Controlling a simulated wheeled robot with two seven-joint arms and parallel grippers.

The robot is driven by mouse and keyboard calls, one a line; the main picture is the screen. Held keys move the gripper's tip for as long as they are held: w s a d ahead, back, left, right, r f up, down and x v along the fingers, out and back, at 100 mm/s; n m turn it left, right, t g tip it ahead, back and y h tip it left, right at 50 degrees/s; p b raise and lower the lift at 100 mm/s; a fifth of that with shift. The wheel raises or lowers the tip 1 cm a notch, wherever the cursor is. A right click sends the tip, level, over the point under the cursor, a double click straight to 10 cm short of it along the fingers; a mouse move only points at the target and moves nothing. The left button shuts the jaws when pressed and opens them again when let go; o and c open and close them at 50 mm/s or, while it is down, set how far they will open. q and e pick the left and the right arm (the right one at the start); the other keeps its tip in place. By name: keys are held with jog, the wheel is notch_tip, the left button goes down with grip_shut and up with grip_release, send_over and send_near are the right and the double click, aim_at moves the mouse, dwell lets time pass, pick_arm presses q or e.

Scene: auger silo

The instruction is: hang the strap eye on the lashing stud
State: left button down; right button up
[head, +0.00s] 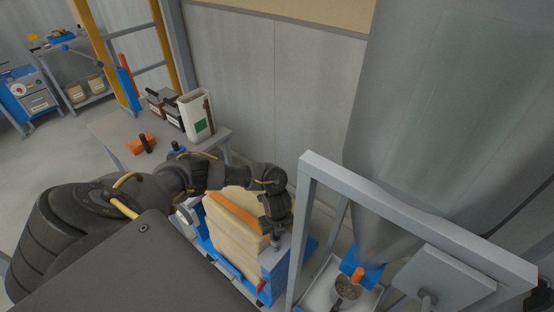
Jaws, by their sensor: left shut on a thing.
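An orange strap (232,210) lies over a stack of pale sacks (225,233) on a blue pallet or cart frame (237,275). It runs right towards my left gripper (272,240). My left gripper points down beside the right side of the sacks, at the top of a grey and blue post (274,262). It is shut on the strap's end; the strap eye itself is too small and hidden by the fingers. A small red piece (261,286) shows low by the post; I cannot tell whether it is the lashing stud. My right gripper is not in view.
A grey frame (400,215) and the large silo cone (390,190) stand close on the right, with an orange-tipped blue outlet (358,272). A wall closes the back.

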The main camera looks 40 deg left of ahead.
pick_arm(q)
jog(key=shift+r, duration=0.1)
jog(key=shift+w+a, duration=0.15)
notch_tip(320, 180, down, 3)
jog(key=shift+f+b, duration=0.15)
jog(key=shift+b, duration=1)
jog(key=shift+f+b, duration=0.55)
jog(key=shift+f, duration=0.2)
jog(key=shift+f, duration=0.15)
jog(key=shift+f, duration=0.15)
jog(key=shift+f+b, duration=1.15)
jog(key=shift+f, duration=0.25)
